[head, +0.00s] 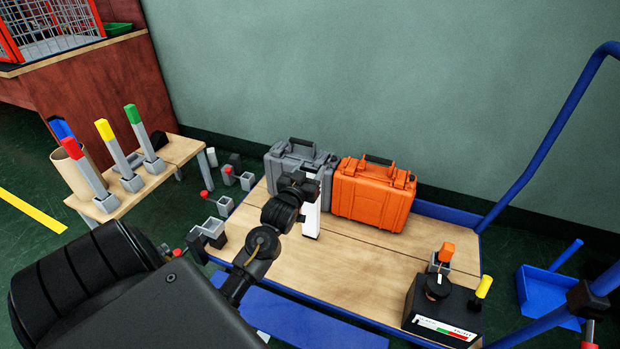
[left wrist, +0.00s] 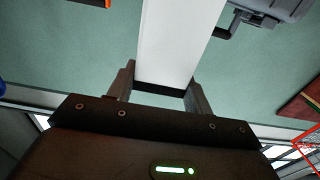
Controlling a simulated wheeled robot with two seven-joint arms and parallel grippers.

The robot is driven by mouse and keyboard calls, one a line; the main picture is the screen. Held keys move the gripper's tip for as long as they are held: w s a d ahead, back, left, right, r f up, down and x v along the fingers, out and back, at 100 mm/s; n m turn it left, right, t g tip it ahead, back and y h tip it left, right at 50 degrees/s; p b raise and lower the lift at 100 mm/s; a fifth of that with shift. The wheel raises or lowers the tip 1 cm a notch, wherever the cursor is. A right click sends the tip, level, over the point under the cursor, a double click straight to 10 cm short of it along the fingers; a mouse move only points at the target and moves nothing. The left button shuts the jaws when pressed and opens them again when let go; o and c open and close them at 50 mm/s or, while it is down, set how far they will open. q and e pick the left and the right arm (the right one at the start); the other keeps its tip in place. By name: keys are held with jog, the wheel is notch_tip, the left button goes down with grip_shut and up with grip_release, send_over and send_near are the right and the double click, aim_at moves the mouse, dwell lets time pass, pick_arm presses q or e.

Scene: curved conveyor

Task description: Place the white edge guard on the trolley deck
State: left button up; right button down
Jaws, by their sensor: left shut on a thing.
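The white edge guard (head: 312,218) is upright over the trolley deck (head: 370,262), in front of the gap between the grey case and the orange case. Its lower end looks at or just above the wood; I cannot tell if it touches. My left gripper (head: 302,187) is shut on its upper part. In the left wrist view the white guard (left wrist: 177,42) runs up and away from between the two fingers (left wrist: 160,88). The deck is flat wood with a blue frame. My right gripper is not in view.
A grey case (head: 290,158) and an orange case (head: 372,195) stand at the deck's back. A black box (head: 440,310) sits at its front right. A blue handle (head: 550,130) rises at the right. A small table (head: 177,152) with coloured-top tools stands left. The deck's middle is clear.

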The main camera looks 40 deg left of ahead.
pick_arm(q)
jog(key=shift+f, duration=0.5)
jog(key=shift+r, duration=0.15)
jog(key=o, duration=1.3)
